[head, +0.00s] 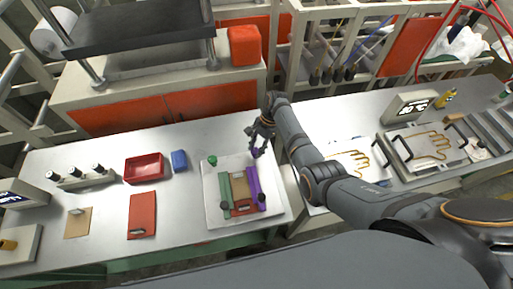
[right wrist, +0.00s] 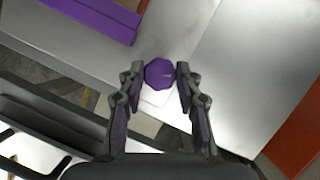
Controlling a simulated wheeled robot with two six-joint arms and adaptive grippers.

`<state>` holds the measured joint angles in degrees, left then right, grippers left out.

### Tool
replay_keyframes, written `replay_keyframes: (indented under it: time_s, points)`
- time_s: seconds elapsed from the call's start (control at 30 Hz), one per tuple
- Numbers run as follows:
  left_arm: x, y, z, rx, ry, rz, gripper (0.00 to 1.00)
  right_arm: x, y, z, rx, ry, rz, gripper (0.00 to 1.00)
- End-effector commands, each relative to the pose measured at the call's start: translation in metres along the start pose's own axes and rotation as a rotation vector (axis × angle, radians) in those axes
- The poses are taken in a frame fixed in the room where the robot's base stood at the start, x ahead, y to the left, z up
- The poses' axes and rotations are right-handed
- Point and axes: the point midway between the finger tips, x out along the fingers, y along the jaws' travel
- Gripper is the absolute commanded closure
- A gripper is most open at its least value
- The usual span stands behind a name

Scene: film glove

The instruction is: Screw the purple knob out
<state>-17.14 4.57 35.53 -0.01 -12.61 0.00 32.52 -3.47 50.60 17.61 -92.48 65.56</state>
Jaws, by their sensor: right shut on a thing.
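The purple knob (right wrist: 159,73) sits between the fingertips of my right gripper (right wrist: 159,75) in the right wrist view, a finger on each side. In the head view the right gripper (head: 257,147) is shut on the purple knob (head: 256,153) at the upper right of a white board (head: 212,215). A purple bar (head: 252,180) lies on the board just below the knob; it also shows at the upper left of the right wrist view (right wrist: 90,15). I cannot tell whether the knob is still seated. My left gripper is not in view.
A green knob (head: 212,160) stands at the board's upper left, above a green bar (head: 225,187). A red tray (head: 144,168) and a blue block (head: 179,160) lie to the left. A gap separates this table from the right one.

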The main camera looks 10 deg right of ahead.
Motion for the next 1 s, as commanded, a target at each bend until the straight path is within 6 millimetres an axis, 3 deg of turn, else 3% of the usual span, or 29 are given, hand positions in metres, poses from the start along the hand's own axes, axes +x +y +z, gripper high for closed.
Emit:
replay_keyframes:
  time_s: [1.0]
  points:
    - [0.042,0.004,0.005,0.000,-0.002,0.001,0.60,0.002,-0.005,0.002,-0.853,0.001,0.354,0.97]
